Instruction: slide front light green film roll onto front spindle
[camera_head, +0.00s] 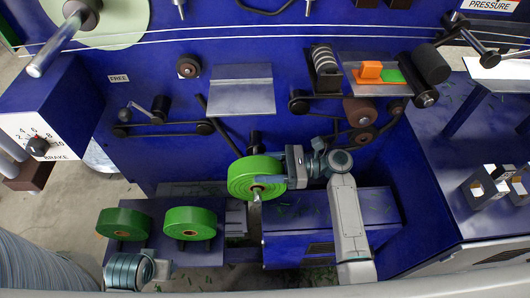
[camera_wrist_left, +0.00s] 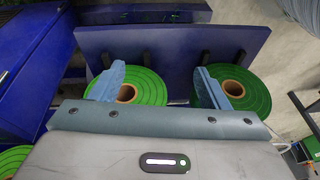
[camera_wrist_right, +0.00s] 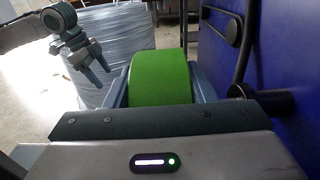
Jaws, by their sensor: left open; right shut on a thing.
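A light green film roll (camera_head: 250,172) is held upright by my right gripper (camera_head: 262,180) in front of the blue machine panel. In the right wrist view the green roll (camera_wrist_right: 160,80) fills the space between both fingers. A dark spindle (camera_head: 255,142) sticks out behind the roll's upper edge, partly hidden. It seems to show as a dark peg (camera_wrist_right: 268,103) right of the roll in the right wrist view; the roll appears beside it, not on it. My left gripper (camera_wrist_left: 160,82) is open and empty above the rack with two other rolls.
Two green rolls with brown cores, one left (camera_head: 123,222) and one right (camera_head: 190,222), lie on a blue shelf (camera_wrist_left: 172,42). A blue box (camera_head: 325,228) stands below my right arm. Rollers and a grey plate (camera_head: 240,92) project from the panel.

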